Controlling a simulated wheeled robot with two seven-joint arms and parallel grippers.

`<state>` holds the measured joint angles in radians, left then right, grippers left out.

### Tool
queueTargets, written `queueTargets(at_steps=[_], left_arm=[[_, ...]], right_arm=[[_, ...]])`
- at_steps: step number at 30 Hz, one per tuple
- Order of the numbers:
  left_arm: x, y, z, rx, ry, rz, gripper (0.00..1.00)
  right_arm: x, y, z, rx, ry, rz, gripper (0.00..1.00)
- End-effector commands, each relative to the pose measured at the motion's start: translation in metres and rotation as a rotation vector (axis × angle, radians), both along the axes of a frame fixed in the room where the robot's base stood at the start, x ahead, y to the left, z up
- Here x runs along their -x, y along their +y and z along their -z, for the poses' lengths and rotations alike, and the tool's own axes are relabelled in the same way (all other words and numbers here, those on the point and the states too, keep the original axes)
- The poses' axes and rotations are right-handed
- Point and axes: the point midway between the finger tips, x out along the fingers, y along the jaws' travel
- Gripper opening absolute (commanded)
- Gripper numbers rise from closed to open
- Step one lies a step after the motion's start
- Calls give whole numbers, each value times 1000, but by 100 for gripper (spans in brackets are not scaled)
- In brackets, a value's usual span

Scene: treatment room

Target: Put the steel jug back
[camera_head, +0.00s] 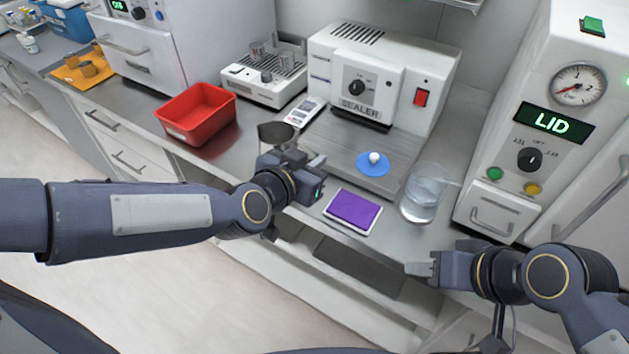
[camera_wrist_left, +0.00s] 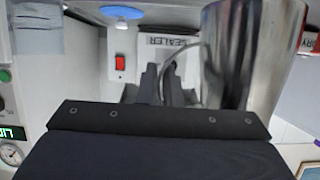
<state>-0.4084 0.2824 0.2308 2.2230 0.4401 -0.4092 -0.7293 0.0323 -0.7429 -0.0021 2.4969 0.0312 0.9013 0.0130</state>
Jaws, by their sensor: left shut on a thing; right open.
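The steel jug (camera_head: 276,134) is at my left gripper (camera_head: 296,160), which is shut on it in front of the sealer. In the head view the gripper hides much of the jug's lower part. In the left wrist view the jug's shiny wall (camera_wrist_left: 262,50) fills the upper right, beside the dark fingers (camera_wrist_left: 160,84), and its wire-like handle runs to them. My right gripper (camera_head: 412,269) is open and empty, low in front of the counter's edge near the glass beaker.
The sealer (camera_head: 400,75) stands behind, with a blue disc (camera_head: 372,164) on its steel plate. A purple pad (camera_head: 354,210) and a glass beaker (camera_head: 424,190) of clear liquid are near the front edge. A red bin (camera_head: 197,113) is left; the LID machine (camera_head: 545,115) is right.

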Motion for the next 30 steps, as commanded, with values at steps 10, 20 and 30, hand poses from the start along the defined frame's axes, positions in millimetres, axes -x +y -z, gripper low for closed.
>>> queueTargets(at_steps=[10,20,30], left_arm=[[-21,-5,25,1,-3,-1,0],[-23,-6,56,4,-3,1,0],[-22,-5,56,3,0,0,27]], right_arm=[[0,0,8,0,-1,0,41],[0,0,16,0,-1,0,41],[0,0,16,0,-1,0,41]])
